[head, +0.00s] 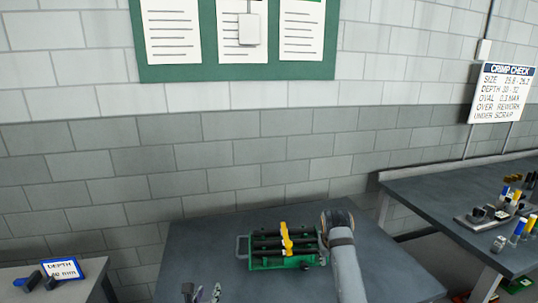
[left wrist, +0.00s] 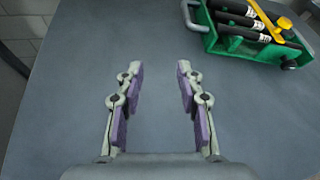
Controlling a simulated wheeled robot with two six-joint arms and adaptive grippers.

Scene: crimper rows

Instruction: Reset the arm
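My left gripper (head: 202,293) shows at the bottom edge of the head view, over the near part of the grey table (head: 210,240). In the left wrist view my left gripper (left wrist: 158,85) is open, with nothing between its purple-padded fingers. A green carrier (head: 257,262) with a grey handle holds black rods and a yellow piece (head: 286,240). The carrier (left wrist: 240,47) also shows at the upper right of the left wrist view, apart from the fingers. A grey link of my right arm stands right beside the carrier in the head view; my right gripper is not visible.
A side table (head: 415,190) at the right bears a grey fixture and several blue, yellow and black-topped pieces. A bench at the lower left bears a DEPTH sign (head: 63,269). A CRIMP CHECK sign (head: 502,93) stands at the right. The table left of the carrier is clear.

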